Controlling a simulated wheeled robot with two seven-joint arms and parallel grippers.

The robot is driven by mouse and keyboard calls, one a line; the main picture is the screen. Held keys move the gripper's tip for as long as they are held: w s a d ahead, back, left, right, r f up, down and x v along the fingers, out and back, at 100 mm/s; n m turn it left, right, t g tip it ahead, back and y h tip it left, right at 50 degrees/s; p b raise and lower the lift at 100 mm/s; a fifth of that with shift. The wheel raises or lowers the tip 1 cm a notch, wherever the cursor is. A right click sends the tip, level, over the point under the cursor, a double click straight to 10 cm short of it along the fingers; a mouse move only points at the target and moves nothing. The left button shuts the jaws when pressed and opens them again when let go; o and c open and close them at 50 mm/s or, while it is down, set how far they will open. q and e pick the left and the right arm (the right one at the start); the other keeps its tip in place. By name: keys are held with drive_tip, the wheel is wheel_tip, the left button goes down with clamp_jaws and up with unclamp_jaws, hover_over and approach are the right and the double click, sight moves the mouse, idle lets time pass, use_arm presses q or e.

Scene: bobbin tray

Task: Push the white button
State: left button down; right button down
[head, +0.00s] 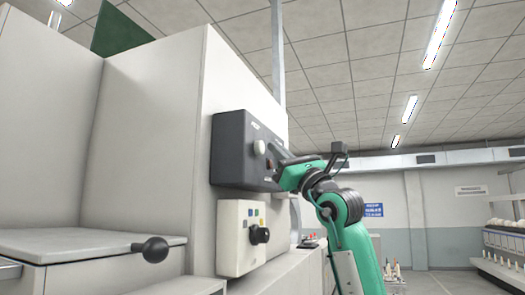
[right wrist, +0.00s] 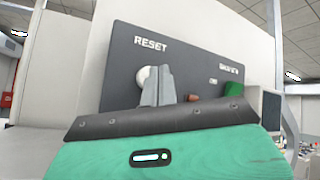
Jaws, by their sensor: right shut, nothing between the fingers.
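The round white button (head: 259,147) sits on a dark grey control panel (head: 232,150) on the side of a large pale machine. In the right wrist view the white button (right wrist: 144,74) is under the word RESET, partly hidden behind my fingers. My right gripper (head: 272,147) is shut and empty, its fingers pointing at the panel just right of the button in the head view. In the right wrist view the shut fingers (right wrist: 160,84) overlap the button's right side. I cannot tell whether they touch it. My left gripper is not in view.
A small red control (right wrist: 194,98) and a green one (right wrist: 233,89) are on the same panel, right of my fingers. Below is a cream box (head: 232,232) with a black knob (head: 259,234). A black ball handle (head: 152,249) sticks out at lower left.

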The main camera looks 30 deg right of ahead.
drive_tip(key=shift+s, duration=0.1)
drive_tip(key=s+d, duration=0.1)
drive_tip(key=s, duration=0.1)
drive_tip(key=s+d+b, duration=0.1)
drive_tip(key=d, duration=0.1)
drive_tip(key=shift+s+d+b, duration=0.15)
drive_tip(key=shift+s+b, duration=0.15)
drive_tip(key=shift+s, duration=0.05)
idle(1.0)
